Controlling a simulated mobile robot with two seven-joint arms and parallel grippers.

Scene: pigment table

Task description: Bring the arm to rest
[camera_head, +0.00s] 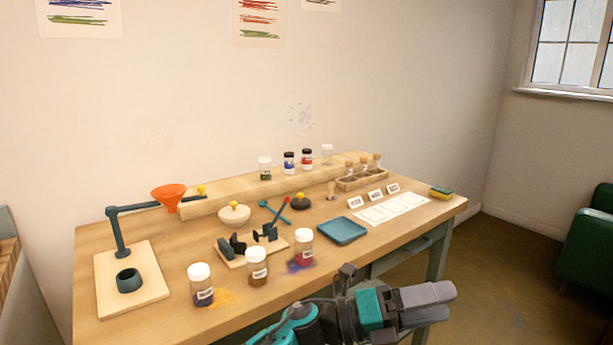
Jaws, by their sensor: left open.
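My left gripper (405,300) shows at the bottom of the head view, dark grey with teal parts. Its arm comes in from the bottom edge, left of it. The gripper is in front of the table's near right edge, apart from the jars on the table, and points to the right. It is open and I see nothing held in it. My right gripper is not in view.
The wooden table (170,318) holds three white-lidded jars (257,267) near its front, with spilled powder (222,297). Behind are a blue tray (341,230), an orange funnel (169,196) on a stand and a sponge (440,192). A green chair (588,240) stands right.

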